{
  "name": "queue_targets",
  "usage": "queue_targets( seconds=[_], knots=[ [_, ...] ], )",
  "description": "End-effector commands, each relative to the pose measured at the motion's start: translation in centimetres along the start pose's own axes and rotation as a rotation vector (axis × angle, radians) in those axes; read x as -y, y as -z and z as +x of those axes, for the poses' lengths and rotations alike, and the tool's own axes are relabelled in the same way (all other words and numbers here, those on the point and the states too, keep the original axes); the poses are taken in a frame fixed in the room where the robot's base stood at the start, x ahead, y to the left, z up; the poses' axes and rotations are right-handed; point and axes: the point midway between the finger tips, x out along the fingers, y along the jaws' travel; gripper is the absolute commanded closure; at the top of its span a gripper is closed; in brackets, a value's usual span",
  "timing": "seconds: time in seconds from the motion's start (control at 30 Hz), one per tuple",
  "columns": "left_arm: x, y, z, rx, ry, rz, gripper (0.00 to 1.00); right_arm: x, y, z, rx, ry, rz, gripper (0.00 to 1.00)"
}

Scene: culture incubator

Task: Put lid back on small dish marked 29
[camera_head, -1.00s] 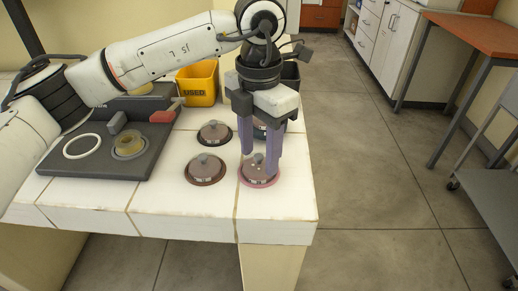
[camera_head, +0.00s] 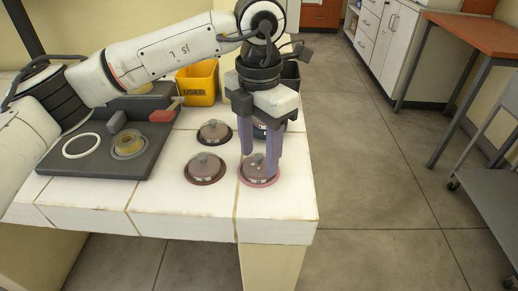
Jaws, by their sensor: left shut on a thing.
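Several small round lidded dishes stand on the white tiled table. My left gripper (camera_head: 259,172) points down over the front right dish (camera_head: 258,181), which has a pink rim. Its purple fingers are shut on that dish's lid (camera_head: 254,163) by the knob, and the lid sits at the dish. I cannot tell whether it is fully seated. A front left dish (camera_head: 205,169) and a back left dish (camera_head: 214,133) have lids with grey knobs. A back right dish (camera_head: 259,131) is mostly hidden behind the fingers. The number labels are too small to read. My right gripper is not in view.
A yellow bin (camera_head: 198,83) marked USED stands behind, beside a dark bin (camera_head: 290,78). The table's front edge (camera_head: 185,228) is near the dishes.

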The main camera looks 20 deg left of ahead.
Motion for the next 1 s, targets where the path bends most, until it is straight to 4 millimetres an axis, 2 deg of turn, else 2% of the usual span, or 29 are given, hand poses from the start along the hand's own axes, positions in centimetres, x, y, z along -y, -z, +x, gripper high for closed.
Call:
queue_targets(
  seconds=[0.47, 0.5, 0.6, 0.8, 0.83, 0.93, 1.0],
  knots=[
    [0.01, 0.0, 0.03, 0.0, 0.0, 0.0, 0.72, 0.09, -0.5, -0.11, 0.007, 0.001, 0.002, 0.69],
    [0.01, 0.0, 0.03, 0.0, 0.0, 0.0, 0.48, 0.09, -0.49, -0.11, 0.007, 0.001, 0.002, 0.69],
    [0.01, 0.0, 0.03, 0.0, 0.0, 0.0, 0.31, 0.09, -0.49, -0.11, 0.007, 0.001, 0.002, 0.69],
    [0.0, 0.0, 0.03, 0.0, 0.0, 0.0, 0.29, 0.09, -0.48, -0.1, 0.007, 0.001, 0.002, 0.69],
    [0.0, 0.0, 0.04, 0.0, 0.0, 0.0, 0.28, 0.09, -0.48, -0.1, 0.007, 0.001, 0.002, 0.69],
    [0.0, 0.0, 0.04, 0.0, 0.0, 0.0, 0.11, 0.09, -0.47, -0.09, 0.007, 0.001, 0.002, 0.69],
    [0.0, 0.0, 0.04, 0.0, 0.0, 0.0, 0.1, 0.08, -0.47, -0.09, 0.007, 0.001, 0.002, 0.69]
  ],
)
